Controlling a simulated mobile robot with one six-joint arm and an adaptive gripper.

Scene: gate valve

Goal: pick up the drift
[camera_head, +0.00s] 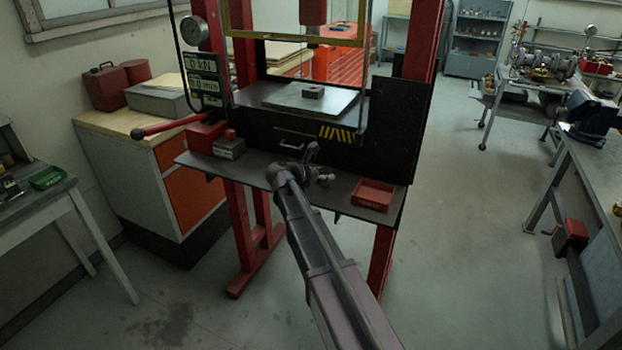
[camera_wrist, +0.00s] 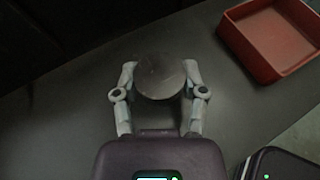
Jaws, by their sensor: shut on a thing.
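The drift (camera_wrist: 160,76) shows in the wrist view as a dark grey round end, seen from above. My gripper (camera_wrist: 160,85) has a finger on each side of it, and both fingers touch its sides. The gripper is shut on the drift over the dark shelf of the press. In the head view my gripper (camera_head: 308,168) is at the shelf's middle, and the drift is too small and covered there to make out clearly. Whether the drift's lower end touches the shelf cannot be told.
A red tray (camera_head: 374,194) sits on the dark shelf (camera_head: 258,169) to the right of my gripper; it also shows in the wrist view (camera_wrist: 270,38). The press's black front panel (camera_head: 385,125) rises behind. A grey block (camera_head: 229,148) and red pump (camera_head: 207,136) stand at the left.

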